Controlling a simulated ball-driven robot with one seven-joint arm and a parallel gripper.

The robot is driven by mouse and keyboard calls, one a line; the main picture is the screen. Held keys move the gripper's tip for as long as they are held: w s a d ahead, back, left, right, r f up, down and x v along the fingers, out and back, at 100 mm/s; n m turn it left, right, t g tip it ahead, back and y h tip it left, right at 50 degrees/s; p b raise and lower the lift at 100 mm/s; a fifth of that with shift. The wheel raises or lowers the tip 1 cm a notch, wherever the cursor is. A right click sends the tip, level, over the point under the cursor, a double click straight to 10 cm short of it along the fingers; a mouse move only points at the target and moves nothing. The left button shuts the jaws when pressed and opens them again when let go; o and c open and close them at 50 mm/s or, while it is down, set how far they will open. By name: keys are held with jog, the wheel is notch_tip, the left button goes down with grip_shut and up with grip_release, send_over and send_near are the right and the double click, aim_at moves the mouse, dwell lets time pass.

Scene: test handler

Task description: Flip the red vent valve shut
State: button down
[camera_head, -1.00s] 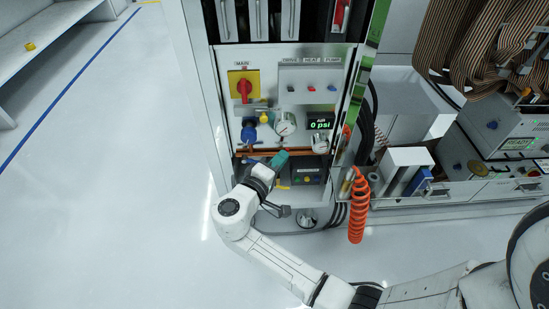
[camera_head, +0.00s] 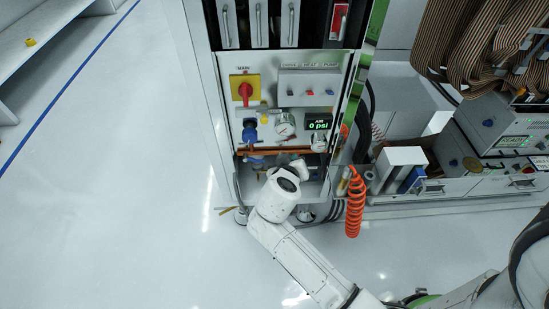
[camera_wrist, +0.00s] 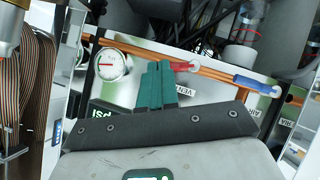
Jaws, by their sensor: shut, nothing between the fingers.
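The red vent valve handle (camera_wrist: 186,66) shows in the wrist view, lying nearly along a copper pipe (camera_wrist: 215,73). An upside-down VENT label is just below it. My gripper (camera_wrist: 157,68) has its teal fingers together with nothing between them. Its tips overlap the left end of the red handle in the picture; I cannot tell whether they touch. In the head view my wrist covers the gripper, and I cannot make out the red handle there.
A blue valve handle (camera_wrist: 258,84) lies along the same pipe to the right. A round gauge (camera_wrist: 112,65) is left of my fingers. In the head view, the panel has a red-and-yellow main switch (camera_head: 244,90) and a 0 psi display (camera_head: 319,122). An orange coiled hose (camera_head: 355,205) hangs at right.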

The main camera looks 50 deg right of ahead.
jog(key=shift+f, duration=0.1)
dwell(0.3)
jog(key=shift+w+a+f+b, duration=0.35)
jog(key=shift+w+a+b, duration=0.05)
jog(key=shift+w+b, duration=0.1)
